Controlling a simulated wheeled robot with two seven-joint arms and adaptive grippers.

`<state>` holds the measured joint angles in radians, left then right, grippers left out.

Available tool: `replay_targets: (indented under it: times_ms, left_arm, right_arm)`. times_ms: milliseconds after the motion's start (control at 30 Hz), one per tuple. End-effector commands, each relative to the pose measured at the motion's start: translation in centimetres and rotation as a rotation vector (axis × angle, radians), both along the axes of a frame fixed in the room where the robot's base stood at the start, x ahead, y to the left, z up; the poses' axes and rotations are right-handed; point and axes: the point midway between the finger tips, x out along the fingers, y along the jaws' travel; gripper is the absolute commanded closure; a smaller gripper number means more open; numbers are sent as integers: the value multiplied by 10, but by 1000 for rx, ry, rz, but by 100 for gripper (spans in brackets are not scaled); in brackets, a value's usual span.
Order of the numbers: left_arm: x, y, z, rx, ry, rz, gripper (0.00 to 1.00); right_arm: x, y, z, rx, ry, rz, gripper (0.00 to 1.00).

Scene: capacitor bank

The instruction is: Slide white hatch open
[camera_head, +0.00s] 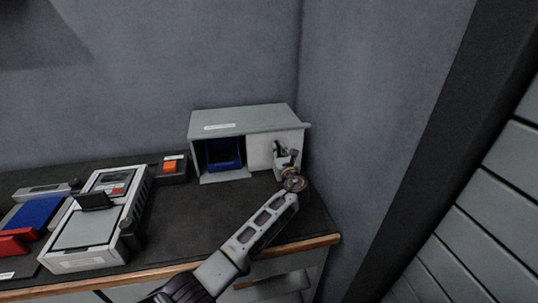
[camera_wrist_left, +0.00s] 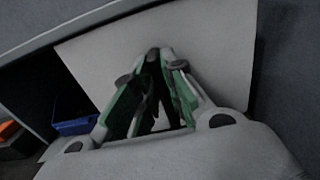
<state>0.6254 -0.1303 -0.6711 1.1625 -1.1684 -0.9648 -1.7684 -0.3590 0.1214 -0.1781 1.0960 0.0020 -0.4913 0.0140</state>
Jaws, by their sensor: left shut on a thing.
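The white hatch (camera_head: 259,152) covers the right part of the front of a grey cabinet (camera_head: 240,119). The left part of the cabinet is open, with a blue bin (camera_head: 224,155) inside. My left gripper (camera_head: 280,151) is at the right part of the hatch. In the left wrist view the hatch (camera_wrist_left: 222,45) fills the middle, and the green-padded fingers of my left gripper (camera_wrist_left: 155,62) close together on a small dark handle in front of it. The fingers hide most of the handle. My right gripper is not in view.
The cabinet stands on a dark bench (camera_head: 190,214) against the wall corner. An orange button box (camera_head: 171,168), a white instrument (camera_head: 95,222) and blue and red items lie to the left. The bench before the cabinet's open side is clear. A wall is close on the right.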

Motion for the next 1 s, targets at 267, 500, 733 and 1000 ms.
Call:
replay_targets:
  times_ms: [267, 500, 733, 1000]
  left_arm:
    - [3, -13, -1, 0, 1, -1, 100]
    - [3, -13, -1, -1, 2, -1, 100]
    - [3, -13, -1, -1, 2, -1, 71]
    - [3, -12, 0, 0, 1, 0, 66]
  right_arm:
    - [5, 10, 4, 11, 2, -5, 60]
    - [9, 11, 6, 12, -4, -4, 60]
    - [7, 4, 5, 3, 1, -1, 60]
    - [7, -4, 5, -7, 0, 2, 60]
